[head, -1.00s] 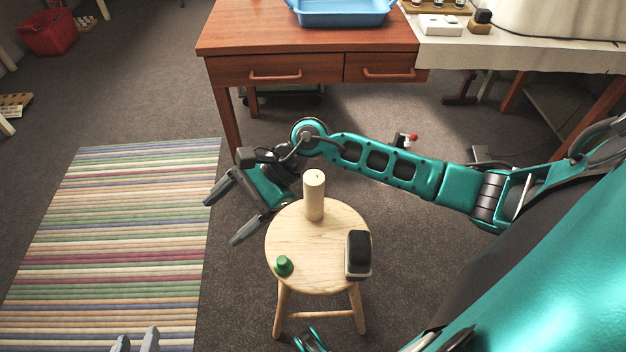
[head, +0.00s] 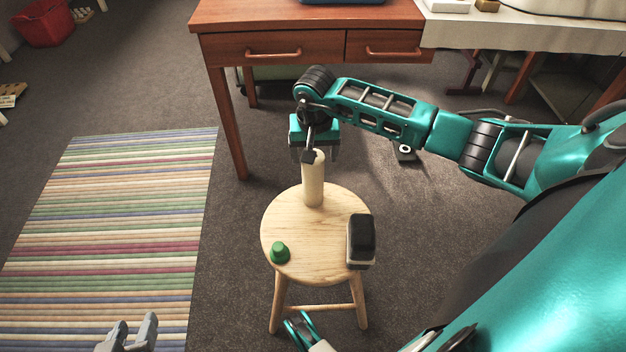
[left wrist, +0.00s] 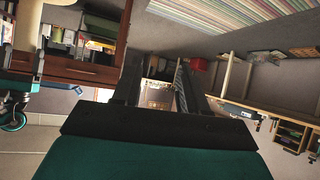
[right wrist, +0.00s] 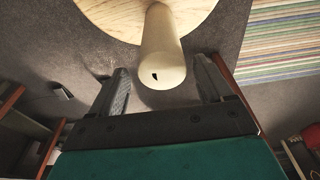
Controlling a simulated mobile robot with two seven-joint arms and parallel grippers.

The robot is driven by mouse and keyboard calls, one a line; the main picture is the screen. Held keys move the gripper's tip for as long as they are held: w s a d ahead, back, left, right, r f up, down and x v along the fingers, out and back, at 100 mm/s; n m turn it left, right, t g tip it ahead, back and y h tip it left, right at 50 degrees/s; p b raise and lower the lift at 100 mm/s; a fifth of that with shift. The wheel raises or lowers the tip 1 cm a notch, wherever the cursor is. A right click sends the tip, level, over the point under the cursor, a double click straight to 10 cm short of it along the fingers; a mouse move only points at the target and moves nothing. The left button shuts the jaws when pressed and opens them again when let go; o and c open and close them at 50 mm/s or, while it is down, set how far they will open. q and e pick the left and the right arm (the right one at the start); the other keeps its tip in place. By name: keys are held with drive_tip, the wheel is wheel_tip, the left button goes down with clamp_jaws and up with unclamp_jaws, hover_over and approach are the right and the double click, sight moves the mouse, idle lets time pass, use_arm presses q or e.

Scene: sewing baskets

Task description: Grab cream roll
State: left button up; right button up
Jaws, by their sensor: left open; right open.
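The cream roll (head: 313,182) stands upright at the far side of a round wooden stool (head: 315,263). My right gripper (head: 315,152) is open behind the roll's top, its fingers partly hidden in the head view. In the right wrist view the roll (right wrist: 163,45) comes in from the stool, its end with a small dark hole between and just ahead of the spread fingers (right wrist: 160,80). I cannot tell whether the fingers touch it. My left gripper (head: 134,328) is open and empty at the bottom left, over the rug; its spread fingers also show in the left wrist view (left wrist: 155,85).
A small green object (head: 280,253) and a black-topped block (head: 361,242) stand on the stool, nearer me than the roll. A wooden desk (head: 300,18) with drawers stands behind. A striped rug (head: 120,220) lies to the left. The floor between is clear.

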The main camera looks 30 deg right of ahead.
sight(313, 180)
drive_tip(key=f+b, duration=0.2)
drive_tip(key=f, duration=0.3)
drive_tip(key=shift+w+f, duration=0.15)
drive_tip(key=shift+w, duration=0.05)
drive_tip(key=c, duration=1)
drive_tip(key=shift+c, duration=0.5)
drive_tip(key=shift+r, duration=0.2)
